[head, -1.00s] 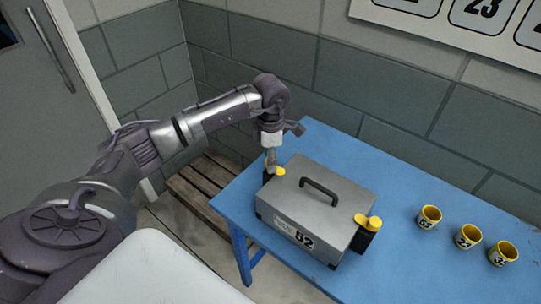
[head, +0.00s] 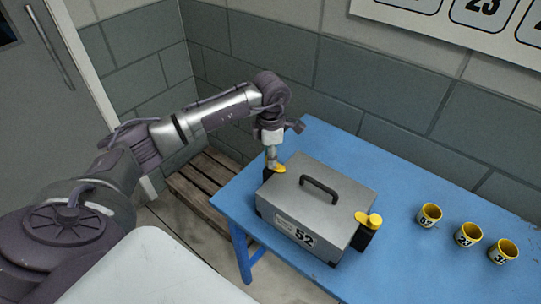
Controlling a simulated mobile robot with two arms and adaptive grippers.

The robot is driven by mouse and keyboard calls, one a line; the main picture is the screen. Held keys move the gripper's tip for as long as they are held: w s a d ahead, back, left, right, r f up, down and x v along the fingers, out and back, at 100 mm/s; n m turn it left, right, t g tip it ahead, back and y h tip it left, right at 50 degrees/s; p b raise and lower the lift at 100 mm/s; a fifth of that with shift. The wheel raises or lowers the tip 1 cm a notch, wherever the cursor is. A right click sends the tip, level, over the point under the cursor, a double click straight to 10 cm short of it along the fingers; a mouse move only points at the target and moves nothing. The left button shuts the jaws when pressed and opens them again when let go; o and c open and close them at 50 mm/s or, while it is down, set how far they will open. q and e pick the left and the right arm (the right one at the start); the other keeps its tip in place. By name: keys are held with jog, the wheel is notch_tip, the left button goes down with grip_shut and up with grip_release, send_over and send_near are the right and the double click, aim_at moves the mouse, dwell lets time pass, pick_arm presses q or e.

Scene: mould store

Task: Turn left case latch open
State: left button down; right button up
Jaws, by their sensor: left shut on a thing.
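A grey case (head: 305,220) with a dark top handle (head: 320,189) and a label reading 52 sits on the blue table (head: 400,235). The left case latch (head: 279,169), a yellow piece on a dark mount, is at the case's left side. My left gripper (head: 271,163) points down from above and is shut on this latch; the fingers hide part of it. The right case latch (head: 368,220), also yellow on a dark mount, is at the case's right side with nothing on it. My right gripper is not in view.
Three yellow numbered cups (head: 429,215) stand on the table to the right of the case. A brick wall (head: 400,110) rises behind the table. A wooden pallet (head: 205,190) lies on the floor left of the table.

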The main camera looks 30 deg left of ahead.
pick_arm(q)
jog(key=n+b, duration=0.1)
jog(key=n, duration=0.2)
jog(key=shift+n, duration=0.4)
jog(key=n+b, duration=0.1)
jog(key=n, duration=0.3)
jog(key=shift+n, duration=0.3)
jog(key=n, duration=0.4)
jog(key=shift+n+b, duration=0.3)
jog(key=shift+n, duration=2.1)
jog(key=c, duration=0.8)
grip_release()
